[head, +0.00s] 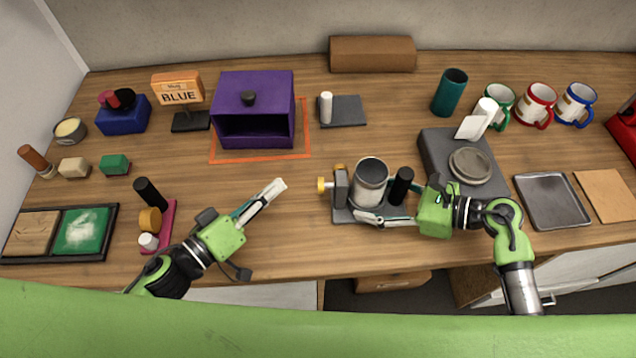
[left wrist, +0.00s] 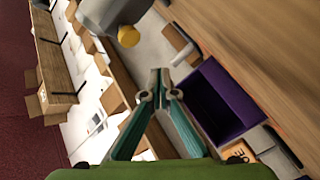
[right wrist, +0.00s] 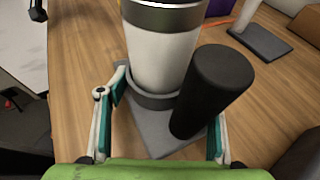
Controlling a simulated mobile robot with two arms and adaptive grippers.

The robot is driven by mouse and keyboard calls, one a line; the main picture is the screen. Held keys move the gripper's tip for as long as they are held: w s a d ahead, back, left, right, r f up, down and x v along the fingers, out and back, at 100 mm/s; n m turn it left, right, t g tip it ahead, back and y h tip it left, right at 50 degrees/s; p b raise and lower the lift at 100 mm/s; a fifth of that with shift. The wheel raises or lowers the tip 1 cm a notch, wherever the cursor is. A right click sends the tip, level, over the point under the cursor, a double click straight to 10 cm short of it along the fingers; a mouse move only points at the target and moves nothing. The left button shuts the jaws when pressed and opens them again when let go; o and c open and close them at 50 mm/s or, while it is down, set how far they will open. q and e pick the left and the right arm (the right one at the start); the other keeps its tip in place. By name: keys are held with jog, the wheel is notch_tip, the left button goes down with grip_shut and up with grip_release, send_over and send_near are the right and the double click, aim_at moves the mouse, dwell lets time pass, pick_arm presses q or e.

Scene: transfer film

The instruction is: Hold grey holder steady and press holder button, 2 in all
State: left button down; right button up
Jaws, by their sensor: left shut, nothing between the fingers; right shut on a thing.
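The grey holder (head: 345,213) stands on the table right of centre, with a grey-and-white canister (head: 371,177) upright in it and a black cylinder (head: 401,186) at its right side. A yellow button (head: 322,184) sticks out on its left; it also shows in the left wrist view (left wrist: 128,36). My right gripper (head: 383,203) is shut on the holder from the right. In the right wrist view its fingers flank the holder base (right wrist: 160,135) and the black cylinder (right wrist: 212,90). My left gripper (head: 279,186) is shut and empty, left of the button and apart from it.
A purple box (head: 255,105) stands behind my left gripper, inside an orange outline. A dark scale-like device (head: 440,150) is behind the right arm. A magenta rack (head: 167,215) is left of my left arm. Bare table lies between left gripper and holder.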

aim_at(321, 185)
pick_arm(q)
jog(key=a, duration=0.3)
jog(key=shift+s+f, duration=0.1)
jog(key=shift+s, duration=0.05)
jog(key=shift+a, duration=0.45)
jog(key=shift+d, duration=0.1)
jog(key=shift+w+d, duration=0.15)
jog(key=shift+d, duration=1.3)
jog(key=shift+w+d, duration=0.15)
jog(key=shift+d, duration=1.3)
jog(key=shift+w+d, duration=0.15)
jog(key=shift+d, duration=1.3)
jog(key=shift+d, duration=0.4)
